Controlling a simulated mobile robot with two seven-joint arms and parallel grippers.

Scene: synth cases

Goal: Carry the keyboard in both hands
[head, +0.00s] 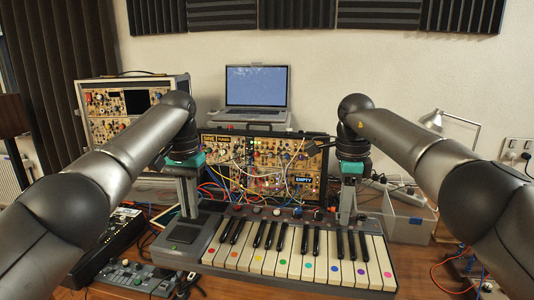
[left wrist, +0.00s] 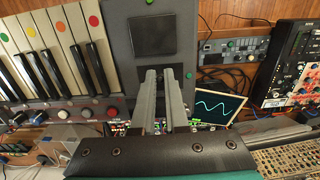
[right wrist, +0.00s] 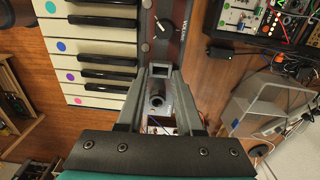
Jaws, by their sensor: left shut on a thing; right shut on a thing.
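The keyboard (head: 290,262) is grey with cream and black keys and coloured dots on several keys. It spans the lower middle of the head view, its keys facing me. My left gripper (head: 188,212) is shut on its rear edge at the left end, by the dark square pad. The left wrist view shows the fingers (left wrist: 165,75) at the edge of that panel (left wrist: 123,65). My right gripper (head: 346,220) is shut on the rear edge towards the right end. The right wrist view shows its fingers (right wrist: 160,72) beside the keys (right wrist: 95,48). I cannot tell its height above the table.
Behind stand a patched modular synth (head: 262,165), a laptop (head: 256,88) and another synth case (head: 110,108). A clear bin (head: 410,222) and a lamp (head: 434,120) are on the right. Small devices (head: 135,276) lie at lower left. Cables lie at lower right.

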